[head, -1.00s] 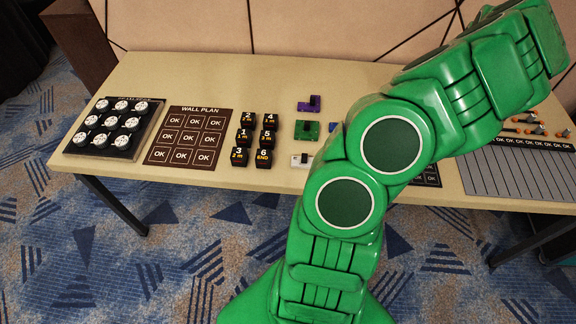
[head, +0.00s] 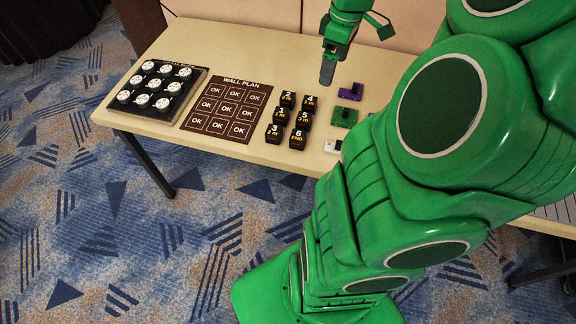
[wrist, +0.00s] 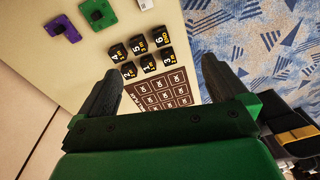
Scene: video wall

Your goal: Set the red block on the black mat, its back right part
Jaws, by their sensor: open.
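I do not see a red block in either current view; my green arm hides the right half of the table. No plain black mat shows either. My gripper (head: 327,72) hangs over the back middle of the table in the head view, pointing down. In the wrist view its two dark fingers (wrist: 157,78) are spread apart with nothing between them.
Several black numbered blocks (head: 290,121) stand mid-table, also in the wrist view (wrist: 139,65). A brown wall plan board (head: 226,108) and a dark tray with white round tops (head: 157,90) lie further left. The bare tabletop (head: 235,47) behind them is clear.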

